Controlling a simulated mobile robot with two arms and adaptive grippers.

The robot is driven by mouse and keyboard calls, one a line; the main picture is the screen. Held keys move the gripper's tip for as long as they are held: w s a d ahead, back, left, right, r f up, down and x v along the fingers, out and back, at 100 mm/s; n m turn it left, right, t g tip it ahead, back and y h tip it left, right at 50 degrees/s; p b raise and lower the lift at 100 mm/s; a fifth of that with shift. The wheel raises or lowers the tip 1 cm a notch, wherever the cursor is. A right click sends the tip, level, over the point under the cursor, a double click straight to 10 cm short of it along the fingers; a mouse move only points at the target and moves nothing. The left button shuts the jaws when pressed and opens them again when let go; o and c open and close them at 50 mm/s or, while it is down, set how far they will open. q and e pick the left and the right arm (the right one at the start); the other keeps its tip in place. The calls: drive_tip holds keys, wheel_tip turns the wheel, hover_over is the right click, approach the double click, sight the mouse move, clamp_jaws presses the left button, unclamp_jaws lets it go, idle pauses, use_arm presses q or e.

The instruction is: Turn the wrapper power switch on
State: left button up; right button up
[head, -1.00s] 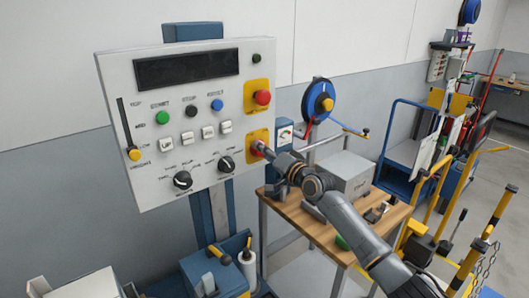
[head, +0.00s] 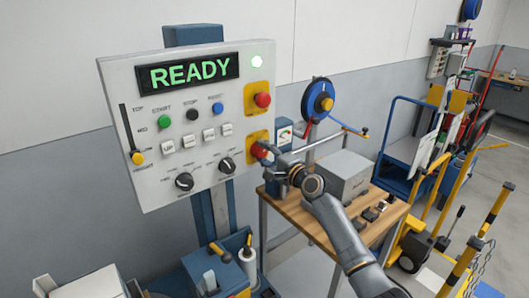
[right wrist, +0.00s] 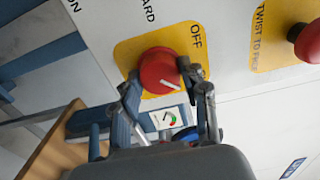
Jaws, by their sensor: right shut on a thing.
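The wrapper control panel (head: 205,160) is light grey, and its display (head: 188,71) reads READY in green. The red power switch knob (head: 257,151) sits on the lower yellow plate. In the right wrist view the knob (right wrist: 155,66) has a white mark pointing away from the OFF label (right wrist: 196,41). My right gripper (head: 264,150) is shut on the knob, with a finger on either side in the right wrist view (right wrist: 159,78). My left gripper is not in view.
A red emergency stop (head: 262,100) sits on the yellow plate above the knob. Buttons, white rockers, two black dials (head: 184,181) and a slider (head: 137,157) fill the panel's left. A wooden bench (head: 375,222) with a grey box (head: 346,175) stands behind my right arm.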

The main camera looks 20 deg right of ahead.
idle(0.5)
drive_tip(key=o, duration=1.2)
drive_tip(key=shift+c, duration=0.2)
drive_tip(key=v, duration=1.2)
